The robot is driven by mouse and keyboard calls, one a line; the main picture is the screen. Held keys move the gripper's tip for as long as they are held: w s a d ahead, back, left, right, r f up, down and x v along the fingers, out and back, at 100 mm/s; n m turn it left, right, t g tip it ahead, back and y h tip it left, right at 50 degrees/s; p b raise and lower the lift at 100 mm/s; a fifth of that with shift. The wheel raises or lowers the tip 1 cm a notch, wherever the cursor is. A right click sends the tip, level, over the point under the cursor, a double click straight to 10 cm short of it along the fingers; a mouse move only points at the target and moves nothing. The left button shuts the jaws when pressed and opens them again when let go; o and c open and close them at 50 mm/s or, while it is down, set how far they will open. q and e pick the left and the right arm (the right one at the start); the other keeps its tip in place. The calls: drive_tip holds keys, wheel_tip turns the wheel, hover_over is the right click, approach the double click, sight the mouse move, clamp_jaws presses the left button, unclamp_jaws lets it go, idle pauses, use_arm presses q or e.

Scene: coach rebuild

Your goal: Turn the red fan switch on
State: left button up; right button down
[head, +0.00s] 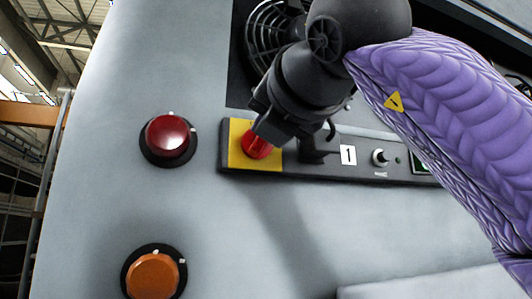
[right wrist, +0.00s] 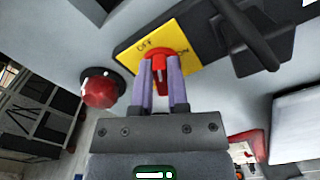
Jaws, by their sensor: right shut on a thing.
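The red fan switch (head: 257,149) sits on a yellow plate (head: 236,140) at the left end of a dark control strip. In the right wrist view the red switch (right wrist: 159,62) stands between the two purple fingers of my right gripper (right wrist: 160,68), which is shut on it. The yellow plate (right wrist: 180,35) carries an "OFF" mark on the left and another mark, seemingly "ON", on the right. Which mark the switch points to cannot be told. My right gripper (head: 266,125) partly covers the switch in the head view. My left gripper is not in view.
A red round knob (head: 168,135) is left of the strip, and an orange one (head: 153,276) is below it. A fan grille (head: 268,38) is above, behind my right arm. The panel below the strip is mostly clear.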

drive_tip(key=m+b, duration=0.1)
drive_tip(key=m, duration=0.3)
drive_tip(key=f+m+b, duration=0.1)
drive_tip(key=m+b, duration=0.1)
drive_tip(key=m, duration=0.2)
drive_tip(key=m+b, duration=0.1)
drive_tip(key=m, duration=0.3)
drive_tip(key=shift+w+d+f, duration=0.1)
drive_tip(key=shift+d+f, duration=0.05)
drive_tip(key=shift+d, duration=0.2)
drive_tip(key=shift+m, duration=0.4)
drive_tip(key=c, duration=0.6)
unclamp_jaws()
drive_tip(key=b+v, duration=0.4)
drive_tip(key=v, duration=0.6)
